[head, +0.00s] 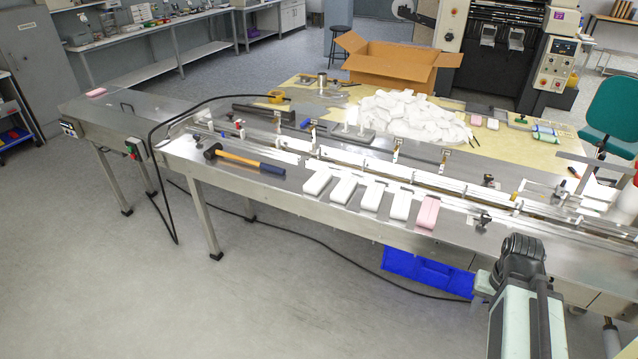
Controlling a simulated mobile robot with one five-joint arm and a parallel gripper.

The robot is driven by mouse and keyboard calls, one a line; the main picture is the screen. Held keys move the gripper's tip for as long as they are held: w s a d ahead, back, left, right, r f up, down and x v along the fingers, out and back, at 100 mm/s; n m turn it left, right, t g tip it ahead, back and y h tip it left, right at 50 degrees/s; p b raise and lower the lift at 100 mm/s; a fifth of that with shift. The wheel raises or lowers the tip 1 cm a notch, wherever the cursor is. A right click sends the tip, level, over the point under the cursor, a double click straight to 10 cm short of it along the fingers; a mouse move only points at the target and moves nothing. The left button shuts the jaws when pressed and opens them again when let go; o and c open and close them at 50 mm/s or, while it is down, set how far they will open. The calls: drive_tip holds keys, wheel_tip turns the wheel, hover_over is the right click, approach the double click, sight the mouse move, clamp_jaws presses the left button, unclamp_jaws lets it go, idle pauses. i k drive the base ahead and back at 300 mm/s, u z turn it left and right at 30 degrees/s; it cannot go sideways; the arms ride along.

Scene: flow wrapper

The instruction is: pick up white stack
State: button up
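Several white stacks stand in a spaced row along the front edge of the steel machine table (230,163). The leftmost white stack (317,182) is followed to the right by a second (344,190), a third (372,196) and another white stack (401,205). A pink stack (428,212) ends the row at the right. Part of my arm shows at the lower right, in front of the table and to the right of the row. My gripper itself does not show, and nothing is seen touching the stacks.
A hammer (245,159) lies left of the row. Behind it run the machine's rails and a pile of white packs (415,115) by an open cardboard box (390,65). A blue crate (428,271) sits under the table. A black cable crosses the floor; the front left floor is clear.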

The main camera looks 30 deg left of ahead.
sight(321, 177)
drive_tip(key=z, duration=0.05)
drive_tip(key=k, duration=0.55)
drive_tip(key=u, duration=0.85)
drive_tip(key=i, duration=1.3)
drive_tip(key=u, duration=1.25)
drive_tip(key=i, duration=1)
drive_tip(key=u, duration=0.3)
drive_tip(key=k, duration=0.7)
drive_tip(key=u, duration=0.2)
drive_tip(key=i, duration=0.7)
drive_tip(key=z, duration=0.1)
